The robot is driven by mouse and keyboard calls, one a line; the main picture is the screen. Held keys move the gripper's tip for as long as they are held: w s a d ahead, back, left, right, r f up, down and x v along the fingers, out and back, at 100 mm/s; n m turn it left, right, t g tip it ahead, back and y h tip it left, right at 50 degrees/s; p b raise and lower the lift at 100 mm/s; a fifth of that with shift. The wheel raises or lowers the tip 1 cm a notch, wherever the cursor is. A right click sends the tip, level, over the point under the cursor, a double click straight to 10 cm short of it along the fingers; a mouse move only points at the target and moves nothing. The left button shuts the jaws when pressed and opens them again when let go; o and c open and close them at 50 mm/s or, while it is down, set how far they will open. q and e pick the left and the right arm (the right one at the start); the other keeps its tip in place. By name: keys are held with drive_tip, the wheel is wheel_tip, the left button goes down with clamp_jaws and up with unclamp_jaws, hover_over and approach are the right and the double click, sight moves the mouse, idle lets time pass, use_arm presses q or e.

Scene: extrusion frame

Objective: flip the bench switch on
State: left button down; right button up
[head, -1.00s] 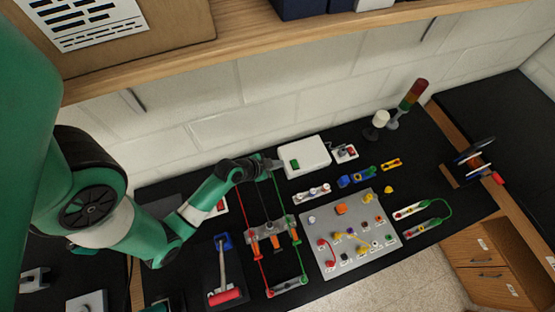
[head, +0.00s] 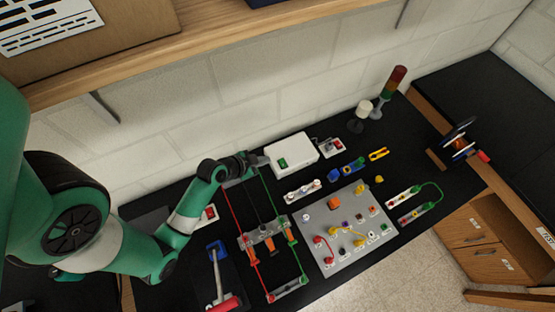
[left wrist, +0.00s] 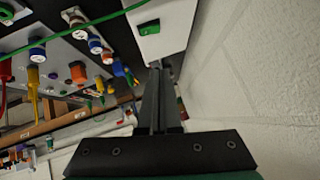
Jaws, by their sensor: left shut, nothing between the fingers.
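A white box (head: 298,148) with a green rocker switch (head: 283,163) lies on the black bench near the wall. I cannot tell which way the rocker is tipped. My left gripper (head: 263,157) is shut and empty at the box's left side. In the left wrist view its fingertips (left wrist: 157,65) point at the edge of the white box (left wrist: 170,35), and the green rocker (left wrist: 148,27) shows beyond them. I cannot tell whether the fingertips touch the box. My right gripper is not in view.
A small white unit with a red switch (head: 333,147) sits right of the box, and another red-switch unit (head: 208,214) lies left. A grey board (head: 345,225) with plugs, a wired rail frame (head: 265,235) and a signal tower (head: 390,88) stand around. The wall is close behind.

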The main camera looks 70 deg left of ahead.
sight(282, 160)
use_arm(q)
drive_tip(key=b+x, duration=0.3)
drive_tip(key=x, duration=0.7)
drive_tip(key=shift+f+b, duration=0.15)
drive_tip(key=shift+b, duration=0.15)
drive_tip(key=shift+s+a+f, duration=0.1)
drive_tip(key=shift+a+f, duration=0.05)
drive_tip(key=shift+f, duration=0.45)
drive_tip(key=shift+s+a+f, duration=0.1)
drive_tip(key=shift+a+f, duration=0.1)
drive_tip(key=shift+f, duration=0.4)
drive_tip(key=shift+a+f+b, duration=0.15)
drive_tip(key=shift+f+b, duration=0.15)
drive_tip(key=shift+f, duration=0.15)
drive_tip(key=shift+f+b, duration=0.55)
drive_tip(key=shift+b, duration=0.05)
drive_tip(key=shift+s+a+r, duration=0.1)
drive_tip(key=shift+a+r, duration=0.1)
drive_tip(key=shift+r, duration=0.05)
drive_tip(key=shift+d, duration=0.1)
drive_tip(key=shift+p, duration=0.35)
